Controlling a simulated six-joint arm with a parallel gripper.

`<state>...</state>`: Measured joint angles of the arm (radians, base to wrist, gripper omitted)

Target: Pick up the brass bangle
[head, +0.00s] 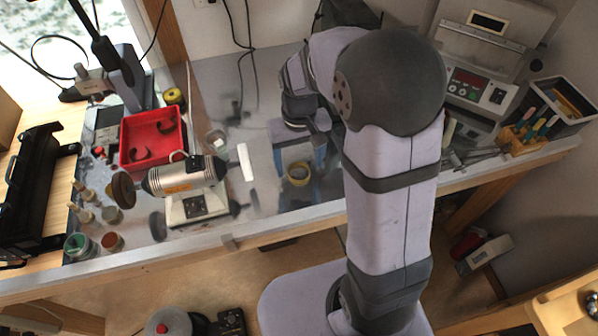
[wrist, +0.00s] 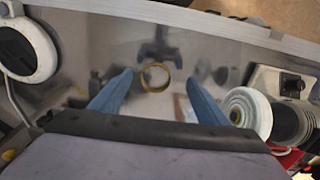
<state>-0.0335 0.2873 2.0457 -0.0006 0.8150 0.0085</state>
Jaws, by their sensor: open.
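The brass bangle (head: 298,182) is a thin gold ring lying on the grey metal bench top, below my gripper in the head view. In the wrist view the bangle (wrist: 155,90) shows whole, between the two blue fingers and close to their tips. My gripper (wrist: 160,78) is open and empty, one finger on either side of the ring in the picture. In the head view my gripper (head: 302,162) points down over the bench, partly hidden by my arm. I cannot tell how high the fingertips are above the bench.
A polishing motor (head: 180,177) with a white buff wheel (head: 245,162) stands left of the bangle; the wheel (wrist: 248,112) is near the right finger in the wrist view. A red tray (head: 152,138) stands further left. A tool rack (head: 533,134) is at right. The bench front edge is close.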

